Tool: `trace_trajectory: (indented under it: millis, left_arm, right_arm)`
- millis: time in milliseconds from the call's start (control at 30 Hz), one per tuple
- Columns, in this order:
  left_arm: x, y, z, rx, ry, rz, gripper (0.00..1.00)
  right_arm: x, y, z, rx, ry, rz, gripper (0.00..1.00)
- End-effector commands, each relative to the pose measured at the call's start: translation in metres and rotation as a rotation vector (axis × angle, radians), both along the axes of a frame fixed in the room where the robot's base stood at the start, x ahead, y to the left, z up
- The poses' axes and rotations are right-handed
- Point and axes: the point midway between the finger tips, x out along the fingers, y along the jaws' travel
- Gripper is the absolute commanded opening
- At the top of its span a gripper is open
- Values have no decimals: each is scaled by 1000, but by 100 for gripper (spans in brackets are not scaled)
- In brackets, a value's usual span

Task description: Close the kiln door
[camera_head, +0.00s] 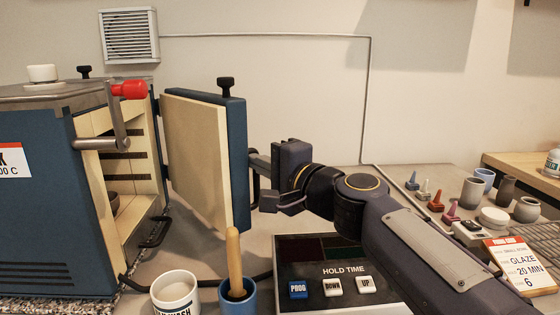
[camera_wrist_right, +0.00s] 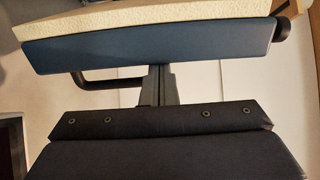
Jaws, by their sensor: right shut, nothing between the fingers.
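The blue kiln (camera_head: 60,190) stands at the left with its front opening uncovered; pale brick walls and a dark bowl (camera_head: 113,203) show inside. Its door (camera_head: 205,155) stands swung open to the right of the opening, with a cream inner face and a blue outer shell. In the right wrist view the door's blue edge (camera_wrist_right: 150,50) and cream lining cross the top, with a dark handle (camera_wrist_right: 85,82) below. My right gripper (camera_head: 254,163) is shut and empty at the door's outer side, close to its handle; contact cannot be told. My left gripper is not in view.
A cup with a wooden-handled tool (camera_head: 235,265) and a white wash cup (camera_head: 175,292) stand in front of the door. A control panel (camera_head: 330,275) lies below my right arm. Several small pots (camera_head: 472,192) and coloured cones stand at the right. A red-tipped lever (camera_head: 128,90) juts from the kiln.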

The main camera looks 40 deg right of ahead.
Motion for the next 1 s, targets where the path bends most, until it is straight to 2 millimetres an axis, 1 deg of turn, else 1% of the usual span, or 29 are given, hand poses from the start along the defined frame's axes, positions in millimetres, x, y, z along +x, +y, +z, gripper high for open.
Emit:
trace_trajectory:
  millis: [33,133,233,400,600,1000]
  left_arm:
    - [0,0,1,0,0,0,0]
    - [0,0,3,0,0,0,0]
    - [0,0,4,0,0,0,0]
    - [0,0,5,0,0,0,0]
    - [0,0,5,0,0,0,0]
    - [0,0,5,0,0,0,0]
  right_arm:
    - [-3,11,1,-4,-1,5,0]
    - [-6,27,1,-3,0,4,0]
    - [-8,40,1,-2,0,3,0]
    - [-10,52,1,-2,1,1,0]
    - [-10,57,0,-1,1,1,0]
    - [-9,56,0,-1,2,1,0]
